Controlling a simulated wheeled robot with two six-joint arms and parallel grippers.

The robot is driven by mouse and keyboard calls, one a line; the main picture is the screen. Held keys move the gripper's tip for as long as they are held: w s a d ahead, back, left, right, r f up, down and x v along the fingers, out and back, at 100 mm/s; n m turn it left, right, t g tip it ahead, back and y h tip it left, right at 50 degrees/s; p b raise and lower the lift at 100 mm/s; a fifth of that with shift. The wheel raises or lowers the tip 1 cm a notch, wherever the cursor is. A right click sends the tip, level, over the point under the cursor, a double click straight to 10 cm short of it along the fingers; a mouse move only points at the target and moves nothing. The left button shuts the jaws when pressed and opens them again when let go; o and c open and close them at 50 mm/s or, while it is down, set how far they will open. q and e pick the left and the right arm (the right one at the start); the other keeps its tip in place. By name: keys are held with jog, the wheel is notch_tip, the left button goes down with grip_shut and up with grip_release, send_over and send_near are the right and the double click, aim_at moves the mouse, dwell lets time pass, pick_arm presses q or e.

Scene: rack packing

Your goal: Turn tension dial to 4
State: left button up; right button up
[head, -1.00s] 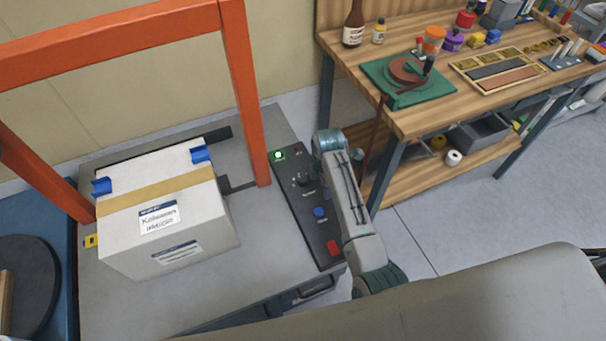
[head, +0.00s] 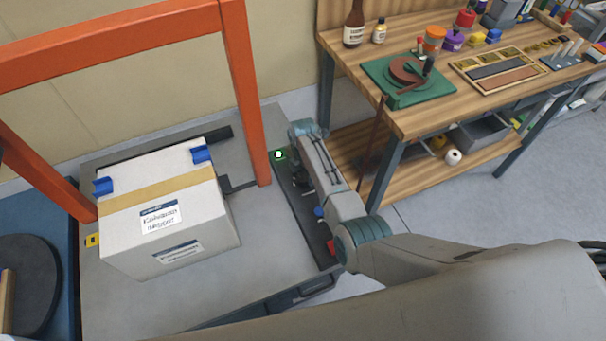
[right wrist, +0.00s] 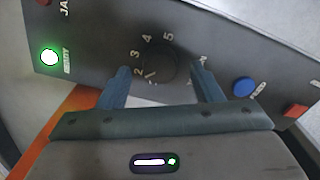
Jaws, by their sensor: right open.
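The tension dial (right wrist: 158,65) is a round black knob on the dark control panel (right wrist: 215,55), with numbers 2 to 5 legible around it in the right wrist view. I cannot clearly read where its pointer stands. My right gripper (right wrist: 161,76) is open, its two fingers on either side of the dial's near edge, with nothing clamped. I cannot tell whether they touch it. In the head view the dial (head: 300,183) is small and partly hidden beside my right arm. My left gripper is not in view.
The panel has a lit green button (right wrist: 49,57), a blue button (right wrist: 244,87) and a red one (right wrist: 295,111). A taped white carton (head: 165,215) sits left of the panel, under an orange frame (head: 246,95). A wooden workbench (head: 440,118) stands at right.

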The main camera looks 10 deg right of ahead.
jog(key=shift+f, duration=0.7)
jog(key=c, duration=1)
